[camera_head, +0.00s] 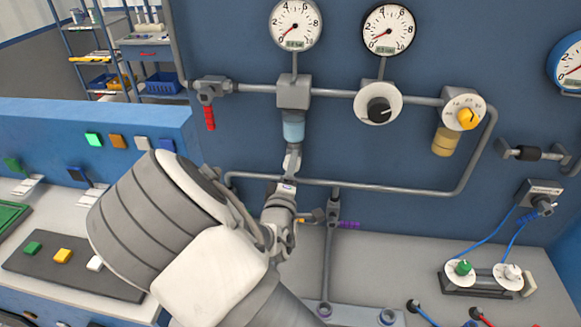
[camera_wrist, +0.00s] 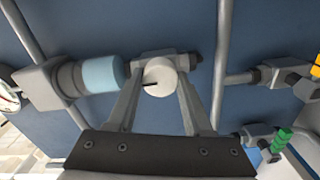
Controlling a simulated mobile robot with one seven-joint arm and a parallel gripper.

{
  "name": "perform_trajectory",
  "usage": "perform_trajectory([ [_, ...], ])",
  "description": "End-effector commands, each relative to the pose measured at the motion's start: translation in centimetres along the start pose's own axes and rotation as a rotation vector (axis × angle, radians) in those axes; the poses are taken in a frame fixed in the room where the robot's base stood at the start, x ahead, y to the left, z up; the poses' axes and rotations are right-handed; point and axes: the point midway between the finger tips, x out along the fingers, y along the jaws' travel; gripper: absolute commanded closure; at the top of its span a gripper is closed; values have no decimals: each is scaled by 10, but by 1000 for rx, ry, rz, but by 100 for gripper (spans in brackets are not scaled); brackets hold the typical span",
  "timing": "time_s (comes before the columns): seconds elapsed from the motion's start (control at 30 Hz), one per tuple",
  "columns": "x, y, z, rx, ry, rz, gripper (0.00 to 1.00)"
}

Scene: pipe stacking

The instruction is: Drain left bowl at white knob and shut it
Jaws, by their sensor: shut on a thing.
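The left bowl (camera_head: 293,127) is light blue and hangs under a grey block on the wall pipe. In the wrist view the same left bowl (camera_wrist: 103,74) lies to the left of the white knob (camera_wrist: 158,77), which is round with a dark mark. My gripper (camera_wrist: 160,85) is shut on this knob, one finger on each side. In the head view my gripper (camera_head: 291,170) is just below the left bowl, and the knob cannot be made out there. The liquid level in the bowl cannot be told.
An amber bowl (camera_head: 443,142) hangs to the right under a dial with a yellow knob (camera_head: 467,118). A black knob (camera_head: 379,110) and a red lever (camera_head: 209,117) sit along the upper pipe. A lower pipe (camera_head: 400,188) crosses the wall close to my gripper.

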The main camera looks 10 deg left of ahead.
Motion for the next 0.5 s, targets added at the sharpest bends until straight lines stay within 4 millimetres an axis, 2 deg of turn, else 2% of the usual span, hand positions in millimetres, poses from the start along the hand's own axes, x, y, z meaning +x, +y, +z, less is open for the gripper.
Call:
perform_trajectory([
  [0.13,0,0,0,-3,1,-1,100],
  [0.17,0,0,0,-3,1,-1,44],
  [0.3,0,0,0,-2,0,-1,19],
  [0.5,0,0,0,-1,0,-1,19],
])
